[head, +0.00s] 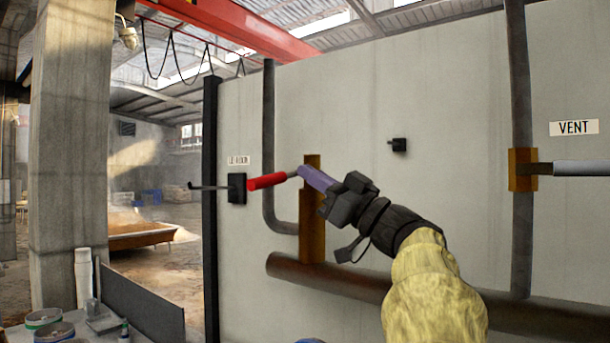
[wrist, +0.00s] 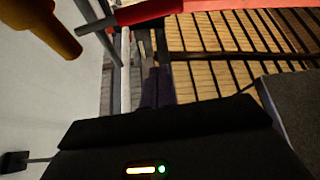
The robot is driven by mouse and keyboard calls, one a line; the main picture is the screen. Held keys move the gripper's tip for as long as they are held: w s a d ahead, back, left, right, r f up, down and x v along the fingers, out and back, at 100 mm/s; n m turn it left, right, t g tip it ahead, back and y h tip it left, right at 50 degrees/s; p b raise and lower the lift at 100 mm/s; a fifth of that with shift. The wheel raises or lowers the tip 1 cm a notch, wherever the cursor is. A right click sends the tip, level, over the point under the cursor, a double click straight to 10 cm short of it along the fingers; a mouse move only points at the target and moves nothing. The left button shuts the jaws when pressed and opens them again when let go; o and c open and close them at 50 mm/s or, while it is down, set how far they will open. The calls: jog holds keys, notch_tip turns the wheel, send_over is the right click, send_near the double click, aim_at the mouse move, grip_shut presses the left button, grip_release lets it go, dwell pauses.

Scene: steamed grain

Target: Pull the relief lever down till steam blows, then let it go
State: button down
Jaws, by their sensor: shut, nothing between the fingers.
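The relief lever has a red handle (head: 267,181) on a short grey shaft, pointing left and tilted slightly down from the brass valve body (head: 312,230) on the wall pipe. No steam shows. My gripper (head: 305,172) has purple fingers, shut and empty, just right of the red handle and in front of the brass body in the head view. I cannot tell whether the fingertips touch the shaft. In the wrist view the red handle (wrist: 150,12) crosses the top, beyond the shut fingers (wrist: 158,78); the brass body (wrist: 42,25) is at upper left.
A black box with a hooked rod (head: 236,188) sits on the wall left of the handle, below a small sign (head: 238,160). A second lever (head: 590,168) under a VENT sign (head: 574,128) is at right. A thick pipe (head: 350,285) runs below my gripper.

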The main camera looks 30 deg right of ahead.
notch_tip(320, 180, up, 5)
jog(key=p, duration=0.5)
send_over(279, 178)
jog(key=s+a, duration=0.2)
jog(key=s, duration=0.1)
jog(key=f, duration=0.4)
jog(key=shift+w+d+f+p, duration=0.25)
jog(key=shift+w+f+p, duration=0.05)
jog(key=shift+f, duration=0.05)
jog(key=shift+a+f, duration=0.1)
jog(key=shift+f+n+b, duration=0.1)
jog(key=shift+n+b, duration=0.2)
jog(key=shift+b, duration=0.05)
jog(key=shift+f+y, duration=0.1)
jog(key=shift+y, duration=0.2)
